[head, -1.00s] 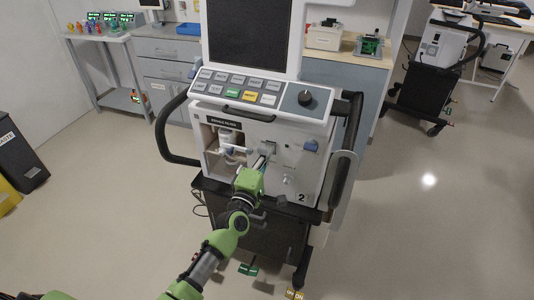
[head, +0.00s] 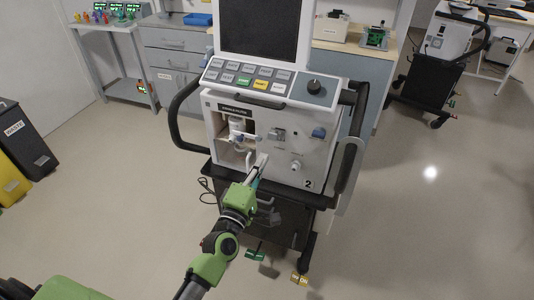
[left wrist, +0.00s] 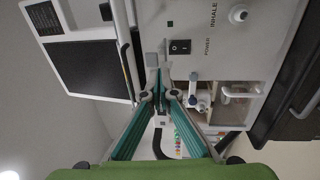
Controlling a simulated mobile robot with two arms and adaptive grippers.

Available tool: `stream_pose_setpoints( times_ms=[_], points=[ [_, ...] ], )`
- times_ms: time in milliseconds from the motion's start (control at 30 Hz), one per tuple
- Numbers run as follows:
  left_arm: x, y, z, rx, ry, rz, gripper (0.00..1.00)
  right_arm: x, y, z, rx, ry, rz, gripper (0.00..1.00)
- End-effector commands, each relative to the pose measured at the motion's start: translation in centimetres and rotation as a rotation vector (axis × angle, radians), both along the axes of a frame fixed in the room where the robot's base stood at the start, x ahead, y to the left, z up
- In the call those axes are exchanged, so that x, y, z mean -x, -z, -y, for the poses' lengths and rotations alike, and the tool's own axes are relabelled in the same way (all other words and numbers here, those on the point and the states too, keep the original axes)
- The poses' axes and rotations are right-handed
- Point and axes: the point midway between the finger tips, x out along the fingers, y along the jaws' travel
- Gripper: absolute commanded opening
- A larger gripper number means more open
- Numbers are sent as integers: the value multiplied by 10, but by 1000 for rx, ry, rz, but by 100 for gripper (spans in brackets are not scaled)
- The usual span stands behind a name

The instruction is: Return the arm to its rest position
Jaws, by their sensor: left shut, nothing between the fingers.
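My left arm comes in from the bottom of the head view, with green and grey links. My left gripper (head: 260,163) is shut and empty in front of the ventilator's (head: 325,173) lower front panel. In the left wrist view its teal fingers (left wrist: 161,95) meet at the tips, with the ventilator front behind them. Whether the tips touch the panel I cannot tell. A rocker power switch (left wrist: 180,46) and an open recess with a white fitting (left wrist: 196,102) show beside the fingers. My right gripper is not in view.
The ventilator stands on a dark wheeled cart with black side handles (head: 175,125). Dark and yellow bins (head: 22,140) stand at left. A cabinet (head: 175,60) and side table (head: 110,25) are behind. A second cart (head: 425,90) stands back right. Floor is clear at both sides.

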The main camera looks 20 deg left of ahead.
Motion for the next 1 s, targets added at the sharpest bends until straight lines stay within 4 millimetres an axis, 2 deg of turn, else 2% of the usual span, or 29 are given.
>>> stream_pose_setpoints(
  times_ms=[100,300,667,733,767,867,967,1000],
  points=[
    [9,-1,-1,0,0,0,0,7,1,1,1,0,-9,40],
    [13,-2,-1,0,0,0,0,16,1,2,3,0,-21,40],
    [12,-2,-1,0,0,0,0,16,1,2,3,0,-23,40],
    [12,3,0,-10,1,-9,0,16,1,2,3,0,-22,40],
    [12,9,1,-21,3,-19,0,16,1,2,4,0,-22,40],
    [15,45,4,-99,11,-85,0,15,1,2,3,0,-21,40],
    [25,108,9,-239,36,-194,0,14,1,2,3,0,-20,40],
    [32,137,12,-306,53,-246,0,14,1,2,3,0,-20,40]
  ],
)
